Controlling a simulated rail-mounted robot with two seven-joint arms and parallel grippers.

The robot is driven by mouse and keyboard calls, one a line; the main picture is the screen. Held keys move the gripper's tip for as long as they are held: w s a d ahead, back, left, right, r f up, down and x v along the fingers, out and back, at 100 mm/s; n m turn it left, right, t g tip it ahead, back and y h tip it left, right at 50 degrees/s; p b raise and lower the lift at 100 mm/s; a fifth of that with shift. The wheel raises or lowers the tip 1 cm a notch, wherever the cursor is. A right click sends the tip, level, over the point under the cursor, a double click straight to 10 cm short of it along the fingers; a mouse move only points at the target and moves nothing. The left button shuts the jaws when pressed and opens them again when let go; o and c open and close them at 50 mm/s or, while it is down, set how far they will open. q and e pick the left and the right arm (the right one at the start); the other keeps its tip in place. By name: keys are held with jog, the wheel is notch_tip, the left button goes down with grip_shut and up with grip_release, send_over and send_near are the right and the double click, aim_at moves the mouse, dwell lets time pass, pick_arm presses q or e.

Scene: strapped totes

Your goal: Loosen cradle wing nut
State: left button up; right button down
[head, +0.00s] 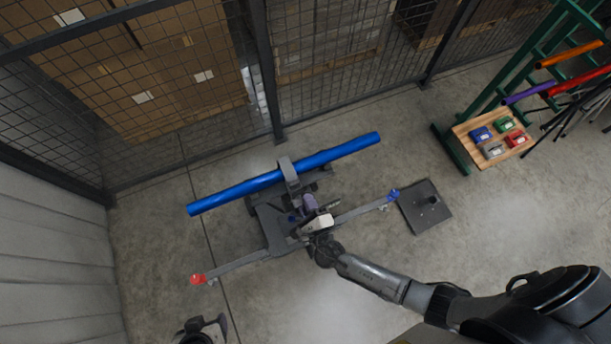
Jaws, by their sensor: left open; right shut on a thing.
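A blue tube (240,190) lies across the grey cradle (270,225), under a grey clamp band (289,172) near its middle. My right gripper (312,213) is at the right side of the cradle, just below the band. It is shut on a small part there, which seems to be the wing nut; the jaws mostly hide it. A purple piece (309,201) shows at its fingertips. My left gripper (206,326) is open and empty at the bottom edge, well away from the cradle and partly cut off by the frame.
The cradle's long bar has a red end (198,279) and a blue end (393,194). A dark square plate with a post (426,212) stands to the right. A wooden board (465,131) holds small coloured boxes beside a green rack (452,150). Mesh fencing (335,70) closes the back.

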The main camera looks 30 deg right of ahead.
jog(key=shift+r+n+p, duration=0.3)
jog(key=shift+n+p, duration=0.15)
jog(key=shift+n, duration=0.35)
jog(key=c, duration=1.2)
grip_release()
jog(key=shift+f, duration=0.1)
jog(key=shift+c, duration=0.2)
jog(key=shift+d, duration=0.1)
jog(key=shift+s+f, duration=0.1)
jog(key=shift+s, duration=0.25)
jog(key=s+a+b, duration=0.1)
jog(key=s+b, duration=0.2)
jog(key=s, duration=1)
jog(key=shift+b, duration=0.3)
